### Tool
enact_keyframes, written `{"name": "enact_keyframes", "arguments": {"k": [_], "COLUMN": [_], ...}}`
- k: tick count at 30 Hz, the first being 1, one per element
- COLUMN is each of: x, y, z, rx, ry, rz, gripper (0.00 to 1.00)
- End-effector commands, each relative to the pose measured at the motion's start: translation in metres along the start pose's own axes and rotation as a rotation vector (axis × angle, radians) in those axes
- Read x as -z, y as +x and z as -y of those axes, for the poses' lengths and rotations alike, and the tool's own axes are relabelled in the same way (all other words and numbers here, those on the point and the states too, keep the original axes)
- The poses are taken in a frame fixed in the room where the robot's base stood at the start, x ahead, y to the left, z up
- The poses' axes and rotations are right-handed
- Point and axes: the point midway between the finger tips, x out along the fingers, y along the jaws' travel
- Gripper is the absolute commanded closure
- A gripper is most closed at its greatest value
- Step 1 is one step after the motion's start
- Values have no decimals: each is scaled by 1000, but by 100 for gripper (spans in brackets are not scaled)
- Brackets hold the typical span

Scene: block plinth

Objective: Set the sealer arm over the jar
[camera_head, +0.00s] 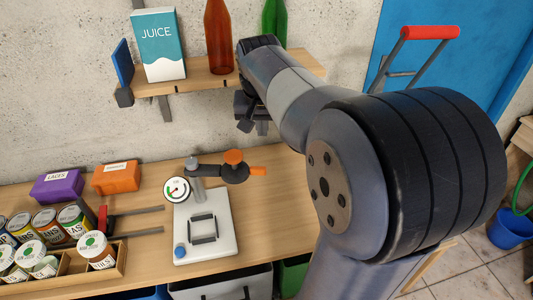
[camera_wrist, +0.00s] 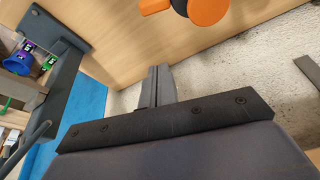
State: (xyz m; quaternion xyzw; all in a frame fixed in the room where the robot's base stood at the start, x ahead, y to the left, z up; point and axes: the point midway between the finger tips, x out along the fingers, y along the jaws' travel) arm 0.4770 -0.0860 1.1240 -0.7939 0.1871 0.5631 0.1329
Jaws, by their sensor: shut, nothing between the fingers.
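The sealer has a white base (camera_head: 222,240) on the workbench, with a blue knob at its front left. Its grey sealer arm (camera_head: 213,171) reaches right from the post, with an orange cap (camera_head: 233,157) and an orange handle (camera_head: 258,171). The arm lies toward the back right, not over the black square frame (camera_head: 203,229) on the base. No jar shows in that frame. Several jars (camera_head: 97,250) stand in a wooden tray at the left. My gripper (camera_head: 262,128) is shut and empty, above and behind the handle. The orange cap (camera_wrist: 207,10) tops the wrist view.
A round gauge (camera_head: 177,189) is beside the post. A shelf (camera_head: 190,80) with a juice carton (camera_head: 158,45) and bottles is close behind my gripper. Purple (camera_head: 57,186) and orange (camera_head: 116,177) boxes are at the back left. The bench right of the sealer is clear.

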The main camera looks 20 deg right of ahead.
Motion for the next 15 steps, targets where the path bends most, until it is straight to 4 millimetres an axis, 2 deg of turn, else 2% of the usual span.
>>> {"name": "enact_keyframes", "arguments": {"k": [8, 11, 15], "x": [-1, -1, -2], "y": [5, 16, 43], "z": [0, 0, 0], "rx": [-1, -1, -2], "ry": [-1, -1, -1], "rz": [2, 4, 7], "gripper": [100, 100, 100]}}
